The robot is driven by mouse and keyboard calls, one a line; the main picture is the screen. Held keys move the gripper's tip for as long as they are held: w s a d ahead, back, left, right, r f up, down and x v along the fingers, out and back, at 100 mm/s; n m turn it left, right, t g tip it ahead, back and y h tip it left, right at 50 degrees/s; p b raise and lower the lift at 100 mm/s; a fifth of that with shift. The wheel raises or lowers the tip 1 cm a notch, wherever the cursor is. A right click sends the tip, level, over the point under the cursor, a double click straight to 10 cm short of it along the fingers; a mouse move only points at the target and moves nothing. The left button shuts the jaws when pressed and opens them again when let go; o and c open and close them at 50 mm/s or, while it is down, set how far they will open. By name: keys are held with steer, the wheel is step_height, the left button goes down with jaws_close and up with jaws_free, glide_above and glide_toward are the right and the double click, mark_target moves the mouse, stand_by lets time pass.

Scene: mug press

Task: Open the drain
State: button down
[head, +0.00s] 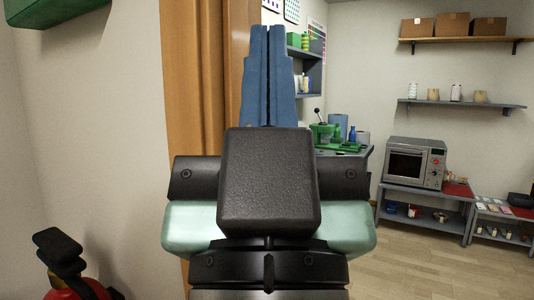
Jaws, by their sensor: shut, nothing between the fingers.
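My gripper (267,32) points up in the middle of the head view, its two long blue fingers shut together with only a thin seam between them. It appears empty and touches nothing that I can make out. I cannot make out a drain; my gripper and wrist hide much of the middle. A green device with a black-knobbed lever (322,130) stands on a grey bench (362,157) at the back, right of my gripper. I cannot tell whether it has a drain.
A wooden door frame (190,110) and a white wall (90,130) are close on the left, with a red fire extinguisher (88,290) at bottom left. A microwave oven (410,163) stands on a low table at right. The wooden floor (410,265) at lower right is clear.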

step_height(320, 180, up, 19)
steer(key=p, duration=1.6)
